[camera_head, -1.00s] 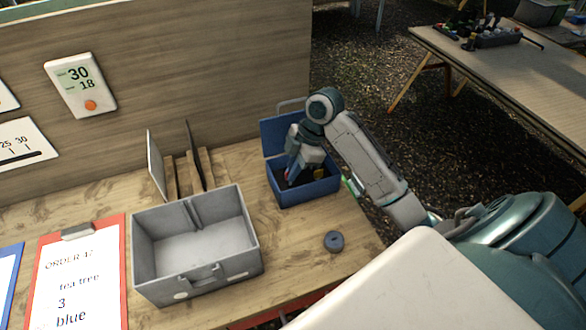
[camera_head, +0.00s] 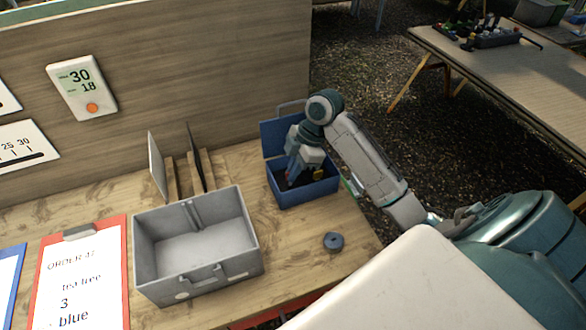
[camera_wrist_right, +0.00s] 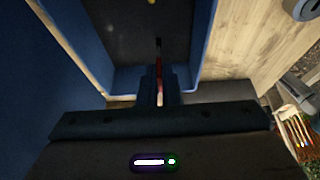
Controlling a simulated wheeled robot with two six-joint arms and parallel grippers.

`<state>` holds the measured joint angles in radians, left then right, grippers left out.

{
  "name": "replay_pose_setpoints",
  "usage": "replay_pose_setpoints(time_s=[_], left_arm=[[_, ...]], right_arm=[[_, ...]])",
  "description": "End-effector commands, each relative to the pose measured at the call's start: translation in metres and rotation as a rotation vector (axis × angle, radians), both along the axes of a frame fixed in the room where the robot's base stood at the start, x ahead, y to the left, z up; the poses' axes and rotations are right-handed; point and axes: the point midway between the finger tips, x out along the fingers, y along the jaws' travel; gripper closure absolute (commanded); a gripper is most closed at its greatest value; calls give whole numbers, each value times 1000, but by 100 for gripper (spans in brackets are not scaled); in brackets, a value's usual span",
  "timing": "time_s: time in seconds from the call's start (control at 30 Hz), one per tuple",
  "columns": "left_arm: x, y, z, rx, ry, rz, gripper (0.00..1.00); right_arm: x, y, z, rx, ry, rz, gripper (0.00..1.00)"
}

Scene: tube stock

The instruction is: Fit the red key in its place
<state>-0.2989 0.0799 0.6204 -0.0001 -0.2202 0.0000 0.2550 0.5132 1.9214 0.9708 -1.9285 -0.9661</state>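My right gripper (camera_wrist_right: 158,85) reaches down into an open blue box (camera_head: 308,192) on the table in the head view. In the right wrist view its fingers are close together on a thin red piece, which looks like the red key (camera_wrist_right: 159,66). The key points toward the dark floor of the box, and a small dark mark shows just beyond its tip. I cannot tell whether the tip touches anything. In the head view the gripper hides most of the box's inside. My left gripper is not in view.
An empty grey bin (camera_head: 196,250) stands left of the blue box. A dark blue ring-shaped object (camera_head: 333,242) lies in front of the box. Upright panels in a wooden rack (camera_head: 184,172) stand behind the bin. A red clipboard (camera_head: 122,285) lies at left.

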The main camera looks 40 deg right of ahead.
Motion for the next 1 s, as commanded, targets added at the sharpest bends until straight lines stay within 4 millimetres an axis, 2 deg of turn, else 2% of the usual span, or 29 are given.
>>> replay_pose_setpoints(time_s=[0.27, 0.7, 1.0], left_arm=[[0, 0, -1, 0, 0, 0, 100], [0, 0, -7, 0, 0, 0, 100], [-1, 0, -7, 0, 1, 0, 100]], right_arm=[[0, 0, -2, 0, 0, 0, 100], [0, 0, -18, 1, -1, 1, 100], [0, 0, -18, 0, 0, 1, 100]])
